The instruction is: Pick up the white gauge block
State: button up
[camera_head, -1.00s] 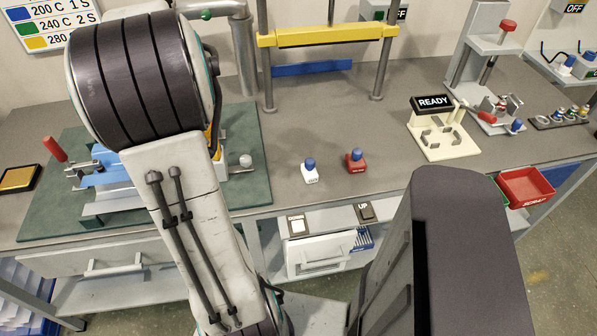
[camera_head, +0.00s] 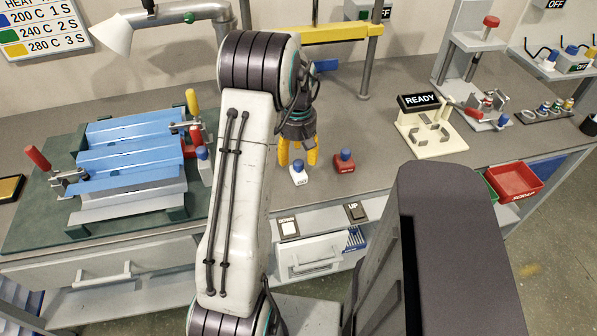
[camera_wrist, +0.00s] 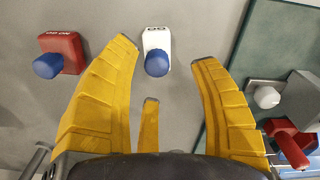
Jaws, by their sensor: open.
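The white gauge block (camera_head: 299,176) with a blue knob on top stands upright near the bench's front edge. In the wrist view the white block (camera_wrist: 156,40) lies ahead of the opening between my yellow fingers, close to the left fingertip, its blue knob towards me. My gripper (camera_wrist: 165,55) is open and empty. In the head view my gripper (camera_head: 298,158) points down over the bench just behind the white block; whether it touches the block cannot be told.
A red block (camera_head: 344,164) with a blue knob stands just right of the white one. A green mat (camera_head: 30,215) with blue corrugated sheet (camera_head: 140,140) and clamps lies left. The READY stand (camera_head: 430,130) is at right. A yellow press frame (camera_head: 345,33) stands behind.

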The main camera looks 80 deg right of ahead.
aim_at(299, 162)
jog(key=shift+s+d+f+p, duration=0.1)
jog(key=shift+d+f+p, duration=0.05)
jog(key=shift+f, duration=1.1)
jog(key=shift+d+f+p, duration=0.15)
jog(key=shift+f, duration=1.1)
grip_shut()
